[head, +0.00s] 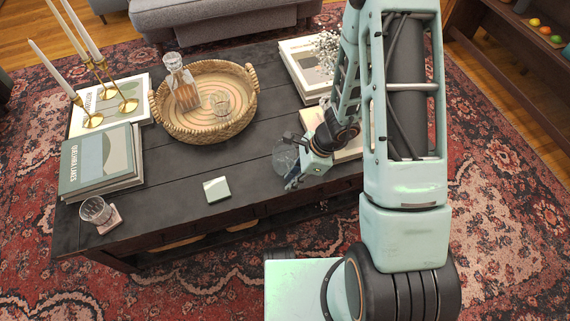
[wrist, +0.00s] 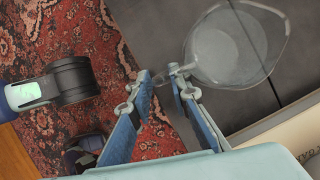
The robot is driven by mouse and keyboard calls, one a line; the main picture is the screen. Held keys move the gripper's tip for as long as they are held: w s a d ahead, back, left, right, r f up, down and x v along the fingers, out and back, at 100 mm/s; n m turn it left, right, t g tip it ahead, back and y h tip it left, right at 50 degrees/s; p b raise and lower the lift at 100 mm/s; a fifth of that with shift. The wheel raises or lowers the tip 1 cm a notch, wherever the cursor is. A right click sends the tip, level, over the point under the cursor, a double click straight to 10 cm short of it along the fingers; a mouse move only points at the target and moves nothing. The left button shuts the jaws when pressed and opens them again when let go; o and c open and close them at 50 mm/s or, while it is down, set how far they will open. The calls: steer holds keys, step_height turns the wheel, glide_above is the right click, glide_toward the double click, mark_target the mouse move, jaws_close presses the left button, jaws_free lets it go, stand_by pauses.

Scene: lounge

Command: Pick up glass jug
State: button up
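The clear glass jug (head: 284,157) stands on the dark wooden table (head: 163,192), just left of my gripper (head: 292,183) in the head view. In the wrist view the jug (wrist: 228,48) is seen from above, with its handle side pointing at my fingertips. My gripper (wrist: 167,84) is open there, with a gap between its two blue fingers. The handle's end is at the gap between the tips; whether either finger touches it I cannot tell. My arm and gripper hide part of the jug's surroundings in the head view.
A woven tray (head: 160,128) holds a decanter (head: 180,84) and a tumbler (head: 219,103). Beside the jug, a book (wrist: 285,135) lies close to my gripper.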

jaws_close()
steer(key=shift+r, duration=0.3)
stand_by(0.4)
